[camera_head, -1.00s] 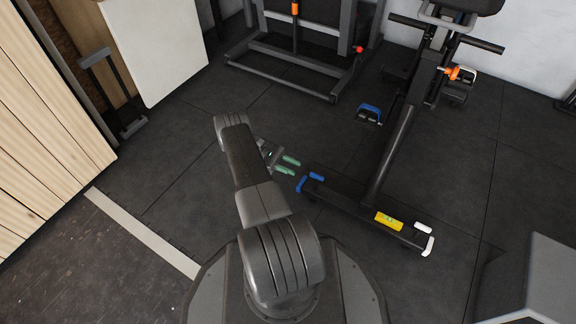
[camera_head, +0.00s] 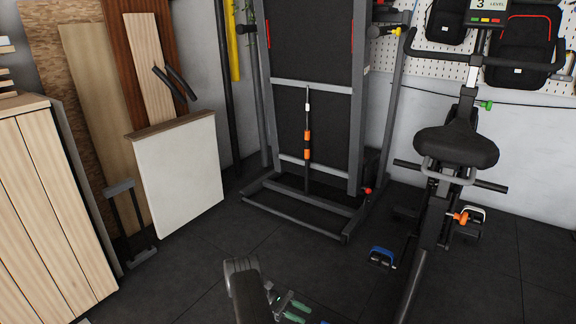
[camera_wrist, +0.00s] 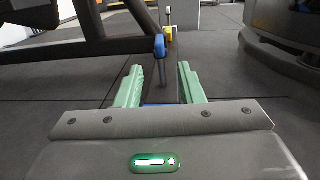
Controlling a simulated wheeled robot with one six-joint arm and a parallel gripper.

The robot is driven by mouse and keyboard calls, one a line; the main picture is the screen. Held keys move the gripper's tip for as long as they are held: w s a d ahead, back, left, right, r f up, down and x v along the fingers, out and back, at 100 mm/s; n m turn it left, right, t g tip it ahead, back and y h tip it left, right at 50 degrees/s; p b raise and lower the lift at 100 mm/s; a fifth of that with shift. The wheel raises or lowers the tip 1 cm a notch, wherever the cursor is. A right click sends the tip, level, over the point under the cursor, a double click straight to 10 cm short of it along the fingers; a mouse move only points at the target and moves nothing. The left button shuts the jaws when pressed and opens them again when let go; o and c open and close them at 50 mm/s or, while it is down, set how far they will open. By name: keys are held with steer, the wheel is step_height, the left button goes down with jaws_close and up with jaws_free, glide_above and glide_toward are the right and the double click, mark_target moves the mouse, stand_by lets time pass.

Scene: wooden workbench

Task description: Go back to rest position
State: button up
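My gripper (camera_head: 298,306) shows at the bottom edge of the head view, with its two green fingers pointing right. In the wrist view my gripper (camera_wrist: 160,78) is open, with a clear gap between the green fingers and nothing held. It hangs over the dark floor near the exercise bike (camera_head: 430,215). Most of my arm is cut off below the head view.
A folded treadmill (camera_head: 312,95) stands against the back wall. A white panel (camera_head: 182,180) and wooden boards lean at the left, beside a wooden cabinet (camera_head: 45,210). The dark floor (camera_head: 200,275) at lower left is clear.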

steer(key=x, duration=1.2)
steer(key=shift+s+d, duration=0.2)
steer(key=shift+d, duration=0.1)
steer(key=v, duration=1.4)
steer(key=x, duration=1.4)
steer(key=shift+s+d, duration=0.1)
steer(key=shift+n+t+h, duration=0.4)
steer(key=shift+n+t, duration=0.4)
steer(key=shift+t, duration=0.2)
steer(key=n+t, duration=0.2)
steer(key=t, duration=0.1)
steer(key=w+n+t+h, duration=0.1)
steer(key=n+t, duration=0.1)
steer(key=t, duration=0.1)
steer(key=shift+t, duration=0.4)
